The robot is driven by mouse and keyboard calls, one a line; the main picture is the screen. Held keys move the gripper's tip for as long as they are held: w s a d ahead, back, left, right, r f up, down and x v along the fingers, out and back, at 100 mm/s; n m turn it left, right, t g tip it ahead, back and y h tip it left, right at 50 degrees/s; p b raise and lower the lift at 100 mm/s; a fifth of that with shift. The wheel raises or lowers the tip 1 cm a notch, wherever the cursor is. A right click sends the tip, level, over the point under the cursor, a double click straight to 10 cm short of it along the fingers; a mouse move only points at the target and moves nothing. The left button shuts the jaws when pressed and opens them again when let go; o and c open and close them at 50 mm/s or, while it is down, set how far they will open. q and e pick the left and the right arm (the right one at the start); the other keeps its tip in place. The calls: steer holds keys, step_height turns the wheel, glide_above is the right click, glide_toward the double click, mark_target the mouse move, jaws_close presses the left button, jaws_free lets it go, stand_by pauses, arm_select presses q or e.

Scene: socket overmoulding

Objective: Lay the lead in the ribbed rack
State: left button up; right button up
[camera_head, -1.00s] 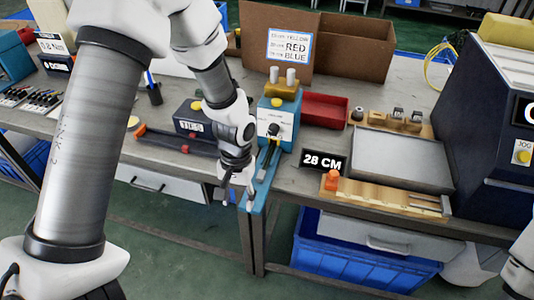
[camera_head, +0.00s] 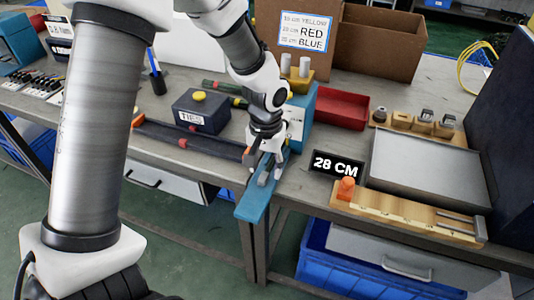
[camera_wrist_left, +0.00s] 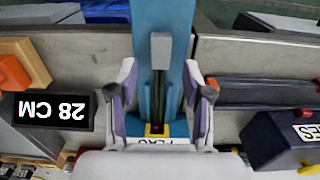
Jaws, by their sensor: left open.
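My left gripper (camera_head: 264,170) is at the front of the blue bench fixture (camera_head: 255,203), which juts over the table edge. In the left wrist view its two fingers (camera_wrist_left: 160,85) are apart, one on each side of the fixture's narrow channel. A thin dark strip (camera_wrist_left: 157,104), possibly the lead, lies between them below a grey block (camera_wrist_left: 160,50); I cannot tell whether the fingers touch it. A long dark rail with red and orange parts (camera_head: 205,147), possibly the ribbed rack, lies along the front edge to the left. My right gripper is out of view.
A dark box marked TIES (camera_head: 201,112) stands behind the rail. Right of the fixture are the 28 CM sign (camera_head: 337,165), a wooden measuring board (camera_head: 410,213) and a grey tray (camera_head: 424,166). A red bin (camera_head: 340,107) sits behind.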

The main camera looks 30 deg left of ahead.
mark_target(256, 197)
arm_select(q)
steer(key=shift+f, duration=0.5)
steer(key=shift+s, duration=0.1)
steer(key=shift+r, duration=0.1)
jaws_close()
steer(key=shift+s, duration=0.1)
steer(key=shift+s+d+b, duration=0.1)
steer(key=shift+s+d, duration=0.15)
steer(key=shift+s, duration=0.75)
steer(key=shift+s+d+b, duration=0.15)
steer(key=shift+s+d, duration=0.15)
steer(key=shift+s, duration=0.75)
steer(key=shift+s+d+b, duration=0.1)
steer(key=shift+s+d, duration=0.15)
steer(key=shift+s, duration=0.75)
steer(key=shift+r, duration=0.1)
